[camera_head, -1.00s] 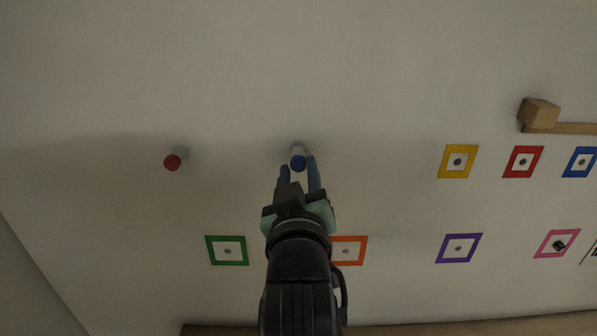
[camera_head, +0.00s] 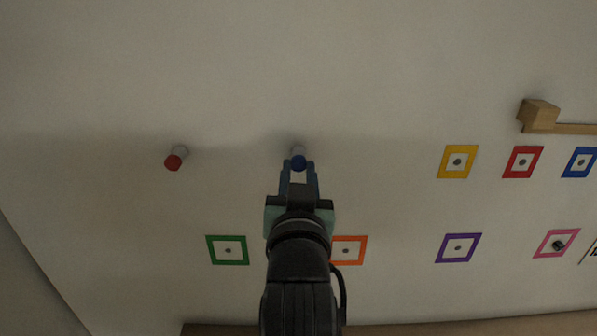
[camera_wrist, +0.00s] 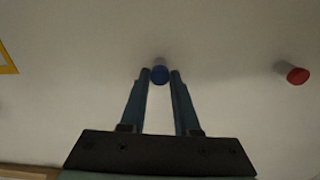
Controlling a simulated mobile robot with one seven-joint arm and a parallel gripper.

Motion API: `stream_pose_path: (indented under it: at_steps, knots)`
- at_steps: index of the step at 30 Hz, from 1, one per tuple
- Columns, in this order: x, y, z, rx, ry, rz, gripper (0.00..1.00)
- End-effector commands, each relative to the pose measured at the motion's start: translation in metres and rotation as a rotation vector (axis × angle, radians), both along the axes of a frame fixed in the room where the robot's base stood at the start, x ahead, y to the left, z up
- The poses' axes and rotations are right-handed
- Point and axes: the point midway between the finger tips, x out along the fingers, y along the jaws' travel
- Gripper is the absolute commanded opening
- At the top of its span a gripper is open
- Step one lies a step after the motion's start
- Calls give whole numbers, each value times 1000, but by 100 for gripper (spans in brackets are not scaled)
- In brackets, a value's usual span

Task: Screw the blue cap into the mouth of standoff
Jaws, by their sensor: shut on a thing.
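The blue cap (camera_head: 299,163) sits at the outer end of a pale standoff (camera_head: 297,151) that sticks out from the wall. My gripper (camera_head: 299,168) is at the cap, with one finger on each side of it. In the wrist view, the blue cap (camera_wrist: 160,75) lies between the two fingertips (camera_wrist: 160,72), and my gripper is shut on it. The standoff behind the cap is mostly hidden there. How deep the cap sits in the mouth cannot be told.
A second standoff with a red cap (camera_head: 174,162) stands to the left. Coloured square frames, such as the green (camera_head: 228,250), orange (camera_head: 348,250) and yellow (camera_head: 458,161) ones, lie on the wall. A wooden block (camera_head: 539,114) juts out at upper right. The wall above the standoffs is clear.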

Motion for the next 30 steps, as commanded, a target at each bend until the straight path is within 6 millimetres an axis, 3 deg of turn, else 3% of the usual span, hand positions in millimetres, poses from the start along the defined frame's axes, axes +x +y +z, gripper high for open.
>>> stream_pose_path:
  at_steps: [5, 15, 26, 30]
  knots:
    - [0, 1, 1, 55, -1, 1, 0]
    - [1, 1, 1, 429, -1, 1, 0]
    - [1, 1, 1, 464, -1, 1, 0]
    - [1, 2, 1, 604, -1, 2, 0]
